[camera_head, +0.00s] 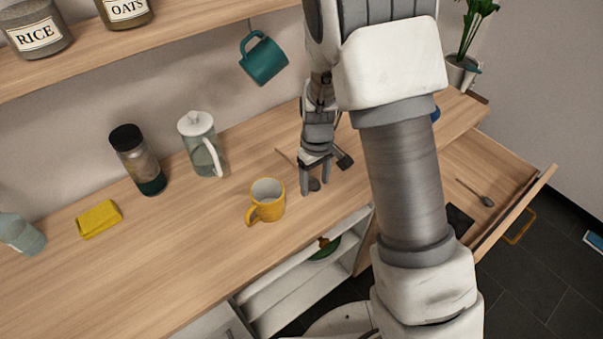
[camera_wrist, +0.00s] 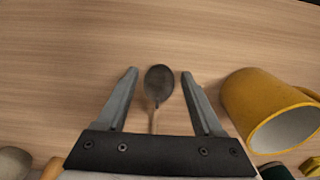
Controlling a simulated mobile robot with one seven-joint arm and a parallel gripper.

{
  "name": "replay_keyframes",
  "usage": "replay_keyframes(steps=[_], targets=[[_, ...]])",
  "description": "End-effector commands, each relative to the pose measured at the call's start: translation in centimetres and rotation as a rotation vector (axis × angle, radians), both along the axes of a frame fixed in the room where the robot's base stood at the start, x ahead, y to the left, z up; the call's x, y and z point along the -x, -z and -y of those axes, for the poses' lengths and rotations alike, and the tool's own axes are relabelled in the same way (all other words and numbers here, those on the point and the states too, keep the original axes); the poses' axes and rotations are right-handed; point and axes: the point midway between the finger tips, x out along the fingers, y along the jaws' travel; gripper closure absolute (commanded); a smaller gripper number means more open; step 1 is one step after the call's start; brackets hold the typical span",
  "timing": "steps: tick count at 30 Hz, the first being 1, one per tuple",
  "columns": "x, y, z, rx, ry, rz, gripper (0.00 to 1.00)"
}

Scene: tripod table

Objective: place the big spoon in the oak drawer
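A spoon (camera_head: 314,184) with a dark bowl and a thin pale handle lies on the wooden counter. I take it for the big spoon. In the wrist view the spoon (camera_wrist: 159,84) has its bowl between my two fingers, with clear gaps on both sides. My gripper (camera_head: 316,184) is open and points down over it; it also shows in the wrist view (camera_wrist: 160,90). The spoon's far handle end is hidden by my gripper in the wrist view. The oak drawer (camera_head: 484,160) is pulled out at the right, partly hidden by my arm.
A yellow mug (camera_head: 267,199) stands close to the gripper; it also shows in the wrist view (camera_wrist: 262,105). A black-headed utensil (camera_head: 344,160) lies just right of the gripper. The drawer holds another spoon (camera_head: 486,200) and a dark flat item (camera_head: 459,219). A teal mug (camera_head: 263,60) hangs above.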

Motion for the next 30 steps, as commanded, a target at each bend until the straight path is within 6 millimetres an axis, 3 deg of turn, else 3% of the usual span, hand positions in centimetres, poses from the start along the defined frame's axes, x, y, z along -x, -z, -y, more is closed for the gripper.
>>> replay_keyframes(steps=[1, 11, 23, 30], targets=[[0.0, 0.0, 0.0, 0.000, 0.000, 0.000, 0.43], [0.0, 0.0, 0.0, 0.000, 0.000, 0.000, 1.00], [-0.1, -0.6, 0.0, 0.000, 0.000, 0.002, 1.00], [-0.1, -4.0, 0.0, -0.001, 0.000, 0.005, 1.00]])
